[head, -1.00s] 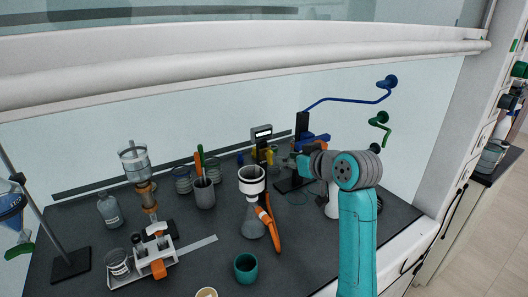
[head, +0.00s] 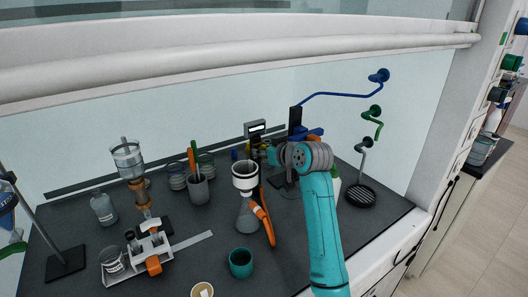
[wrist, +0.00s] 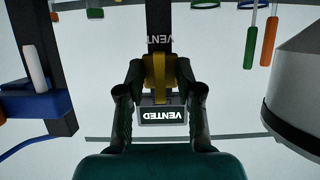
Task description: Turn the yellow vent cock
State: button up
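The yellow vent cock (wrist: 159,72) is in the wrist view, in front of a dark upright post, above a small display (wrist: 162,114) that reads VENTED upside down. My gripper (wrist: 160,76) has one finger on each side of the cock. The fingers are spread, with the cock between their tips; contact is hard to tell. In the head view my gripper (head: 264,152) is at the back of the bench, just below the display box (head: 255,127), and it hides most of the cock.
A funnel on a flask with an orange-handled tool (head: 262,222) stands left of my arm. A teal cup (head: 241,263) is in front. A blue clamp stand (head: 296,122) and a round black grating (head: 361,195) are to the right. The sash (head: 240,60) hangs above.

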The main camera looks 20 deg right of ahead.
grip_shut()
dwell(0.3)
jog(key=m+y, duration=0.2)
jog(key=m, duration=0.1)
jog(key=shift+d+g, duration=0.15)
jog(key=shift+g, duration=0.15)
jog(key=m+y, duration=0.2)
jog(key=m, duration=0.1)
jog(key=shift+d, duration=0.1)
jog(key=m+y, duration=0.2)
jog(key=m, duration=0.1)
jog(key=shift+f+m, duration=0.2)
jog(key=shift+m, duration=0.1)
jog(key=shift+m+t+y, duration=0.7)
jog(key=shift+m+t, duration=0.1)
jog(key=shift+m, duration=1.1)
